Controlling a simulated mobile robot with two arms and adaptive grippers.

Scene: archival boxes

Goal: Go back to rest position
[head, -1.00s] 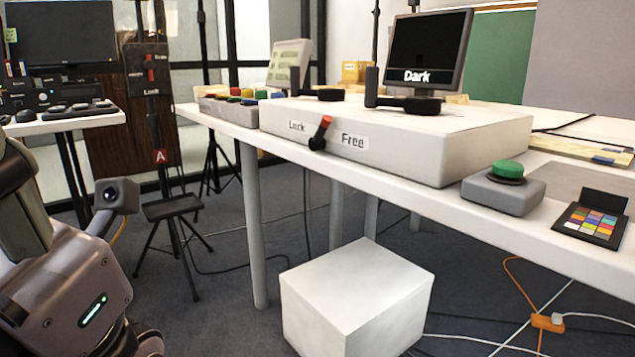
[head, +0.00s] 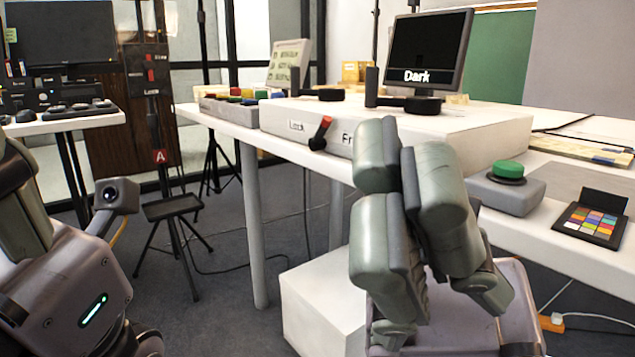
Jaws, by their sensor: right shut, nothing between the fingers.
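My right gripper (head: 385,150) is in the middle right of the head view, raised in front of the white table's (head: 225,122) front edge. Its thick grey-green fingers are together with nothing between them. It covers part of the white lock box (head: 470,140) and its "Free" label.
On the box are two black handles (head: 405,104) and a red-tipped lever (head: 320,133) at its front. A green button (head: 508,170) and a colour chart (head: 592,222) lie to the right. A white cube (head: 310,300) stands on the floor below. A monitor (head: 430,50) reads "Dark".

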